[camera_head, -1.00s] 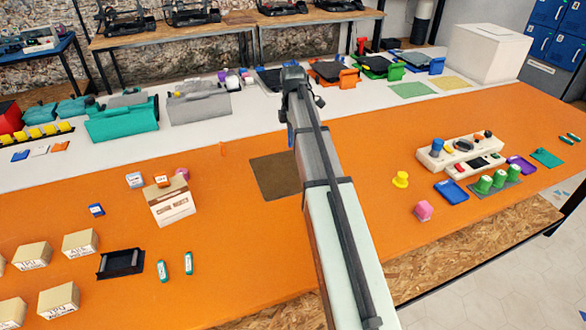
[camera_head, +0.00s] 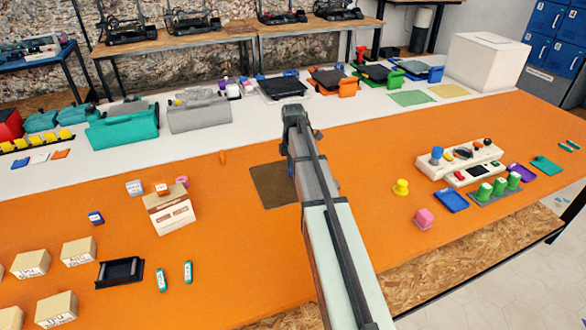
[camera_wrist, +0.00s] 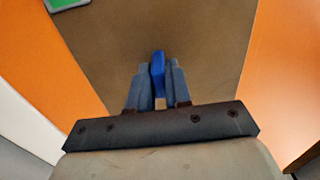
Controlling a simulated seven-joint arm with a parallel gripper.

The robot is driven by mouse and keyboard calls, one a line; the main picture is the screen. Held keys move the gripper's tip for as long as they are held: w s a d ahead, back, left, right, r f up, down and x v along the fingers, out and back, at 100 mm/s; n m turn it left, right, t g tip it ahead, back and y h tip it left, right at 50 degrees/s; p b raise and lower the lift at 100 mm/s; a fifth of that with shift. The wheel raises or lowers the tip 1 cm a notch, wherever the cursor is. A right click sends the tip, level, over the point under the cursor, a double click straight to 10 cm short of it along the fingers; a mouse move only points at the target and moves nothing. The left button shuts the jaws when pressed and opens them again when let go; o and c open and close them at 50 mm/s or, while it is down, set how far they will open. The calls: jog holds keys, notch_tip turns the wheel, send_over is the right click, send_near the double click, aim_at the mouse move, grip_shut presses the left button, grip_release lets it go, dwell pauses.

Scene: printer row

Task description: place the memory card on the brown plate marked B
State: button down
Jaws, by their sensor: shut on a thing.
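My gripper (camera_wrist: 160,72) is shut on a thin blue piece (camera_wrist: 158,60), which looks like the memory card seen nearly edge-on. In the wrist view they are over the brown plate (camera_wrist: 205,30); I cannot tell the height or whether the card touches it. In the head view the brown plate (camera_head: 270,190) lies on the orange table, partly hidden behind my arm. I can read no letter on the plate. A green piece with a pale rim (camera_wrist: 66,3) shows at the wrist view's top edge.
A labelled box (camera_head: 170,212) and a small blue card (camera_head: 96,218) stand left of the plate. A yellow knob (camera_head: 401,187), a pink block (camera_head: 424,218) and a white panel (camera_head: 458,158) are to the right. Orange table around the plate is mostly clear.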

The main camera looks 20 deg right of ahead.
jog(key=shift+f, duration=0.45)
jog(key=c, duration=1.1)
grip_release()
jog(key=shift+f, duration=0.15)
jog(key=shift+o, duration=0.2)
notch_tip(320, 180, up, 12)
jog(key=shift+r, duration=0.2)
